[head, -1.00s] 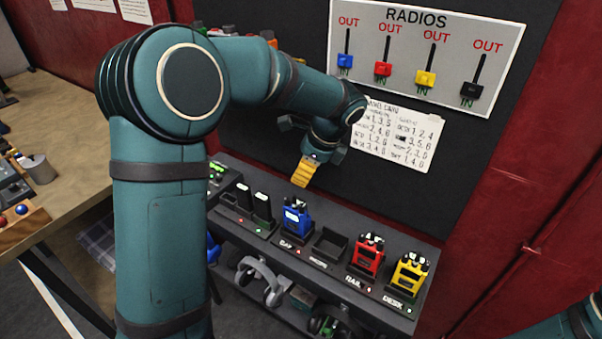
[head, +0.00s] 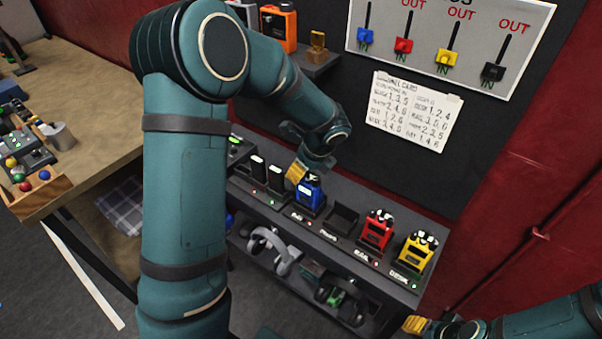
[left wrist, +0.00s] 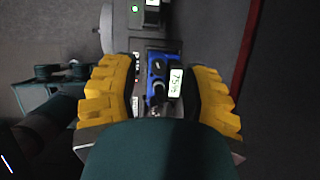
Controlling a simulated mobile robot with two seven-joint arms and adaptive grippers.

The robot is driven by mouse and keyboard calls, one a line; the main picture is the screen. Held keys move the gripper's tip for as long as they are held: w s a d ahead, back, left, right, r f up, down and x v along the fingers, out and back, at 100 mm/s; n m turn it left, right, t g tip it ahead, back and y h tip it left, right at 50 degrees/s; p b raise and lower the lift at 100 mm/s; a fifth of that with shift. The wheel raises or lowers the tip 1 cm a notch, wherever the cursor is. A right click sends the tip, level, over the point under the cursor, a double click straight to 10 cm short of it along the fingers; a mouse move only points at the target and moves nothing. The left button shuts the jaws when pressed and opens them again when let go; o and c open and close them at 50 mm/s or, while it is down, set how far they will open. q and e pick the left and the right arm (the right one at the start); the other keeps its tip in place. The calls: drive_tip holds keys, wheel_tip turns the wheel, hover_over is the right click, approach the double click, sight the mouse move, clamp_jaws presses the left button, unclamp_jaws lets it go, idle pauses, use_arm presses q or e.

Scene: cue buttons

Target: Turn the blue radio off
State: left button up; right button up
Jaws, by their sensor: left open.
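The blue radio (head: 310,194) stands upright in its charger slot on the dark shelf. My left gripper (head: 297,172) is just above and behind it, pointing down. In the left wrist view the blue radio (left wrist: 158,72) shows from above, between the open yellow fingers of my left gripper (left wrist: 160,95). There are gaps on both sides, and the radio's small display is lit. The radio's lower part is hidden in that view. My right gripper (head: 418,325) shows only partly at the bottom right edge, away from the shelf; its opening is unclear.
A red radio (head: 376,230) and a yellow radio (head: 413,252) stand to the right, past an empty slot (head: 341,219). Black battery packs (head: 265,172) stand left of the blue radio. Headsets (head: 270,250) lie on the lower shelf. The RADIOS board (head: 480,45) hangs behind.

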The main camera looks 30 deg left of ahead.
use_arm(q)
drive_tip(key=shift+x, duration=1)
clamp_jaws()
